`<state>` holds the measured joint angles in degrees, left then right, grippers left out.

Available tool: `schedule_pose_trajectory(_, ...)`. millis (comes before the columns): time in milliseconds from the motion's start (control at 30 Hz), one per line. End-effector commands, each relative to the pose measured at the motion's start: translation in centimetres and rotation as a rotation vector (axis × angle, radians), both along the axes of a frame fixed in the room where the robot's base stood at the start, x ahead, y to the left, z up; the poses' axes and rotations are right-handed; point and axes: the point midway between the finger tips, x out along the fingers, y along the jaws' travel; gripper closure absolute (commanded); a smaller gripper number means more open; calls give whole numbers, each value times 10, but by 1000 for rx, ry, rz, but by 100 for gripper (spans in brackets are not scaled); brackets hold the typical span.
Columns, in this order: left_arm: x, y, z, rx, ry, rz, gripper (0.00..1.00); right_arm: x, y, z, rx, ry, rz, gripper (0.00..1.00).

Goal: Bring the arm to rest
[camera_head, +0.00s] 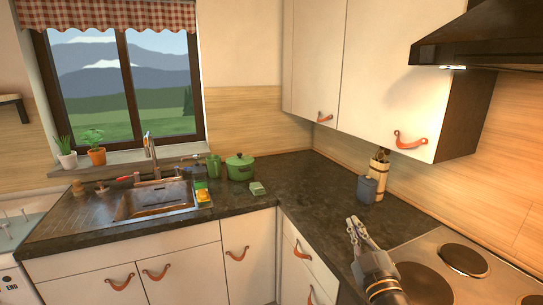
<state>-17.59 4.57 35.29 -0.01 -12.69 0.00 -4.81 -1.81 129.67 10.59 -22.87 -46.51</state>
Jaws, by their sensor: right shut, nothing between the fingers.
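My right gripper (358,229) shows at the lower right of the head view. It is shut and empty, above the dark worktop just left of the stove, pointing up and away. My left gripper is not in view. White cabinets with leather pulls stand around it. One leather pull (411,140) is on the upper cabinet at the right and another leather pull (324,118) is to its left. Lower fronts carry more, such as the leather pull (237,254) near the corner. All the cabinet fronts that I see look closed.
The stove (440,262) with dark round plates lies right of my gripper. A blue-grey mug (367,190) and a utensil holder (379,165) stand by the wall. A green pot (240,168) and a sink (155,200) are at the left. The corner worktop (305,185) is clear.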

Motion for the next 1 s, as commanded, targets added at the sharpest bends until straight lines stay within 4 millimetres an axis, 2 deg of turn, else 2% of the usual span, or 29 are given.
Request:
schedule_pose_trajectory(33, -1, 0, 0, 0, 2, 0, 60, -8, 1, -42, 31, 153, 21, 100)
schedule_pose_trajectory(100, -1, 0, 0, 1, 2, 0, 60, -27, 1, -102, 95, 384, 30, 100)
schedule_pose_trajectory(200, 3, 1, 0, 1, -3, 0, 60, -67, -4, -172, 184, 678, -8, 100)
schedule_pose_trajectory(300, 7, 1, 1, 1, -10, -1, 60, -109, -12, -220, 257, 902, -75, 100)
schedule_pose_trajectory(400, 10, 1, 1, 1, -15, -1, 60, -150, -20, -254, 313, 1078, -155, 100)
schedule_pose_trajectory(500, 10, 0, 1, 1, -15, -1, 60, -189, -28, -277, 358, 1221, -243, 100)
schedule_pose_trajectory(667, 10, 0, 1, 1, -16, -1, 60, -250, -41, -301, 414, 1416, -398, 100)
schedule_pose_trajectory(700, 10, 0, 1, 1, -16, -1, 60, -254, -43, -313, 422, 1440, -421, 100)
schedule_pose_trajectory(867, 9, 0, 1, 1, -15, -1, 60, -241, -49, -377, 423, 1459, -428, 100)
schedule_pose_trajectory(1000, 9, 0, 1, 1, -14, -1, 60, -241, -55, -442, 425, 1483, -438, 100)
